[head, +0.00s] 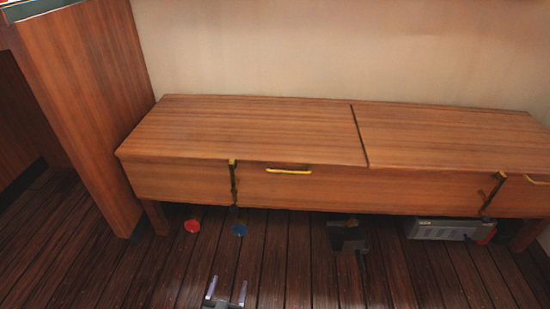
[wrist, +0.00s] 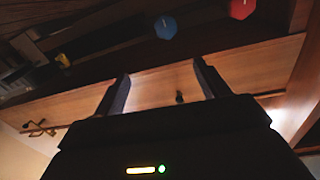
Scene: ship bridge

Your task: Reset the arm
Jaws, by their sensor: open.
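My gripper (head: 226,292) shows at the bottom of the head view, low over the floor in front of the bench. In the wrist view my gripper (wrist: 160,88) has its two dark fingers spread wide apart, with nothing between them in its grasp. The wooden bench (head: 290,185) lies beyond the fingers, and its front also shows in the wrist view (wrist: 255,68). The rest of my arm is out of the head view.
A tall wooden panel (head: 85,100) stands at the left. The plank floor (head: 300,275) before the bench is clear.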

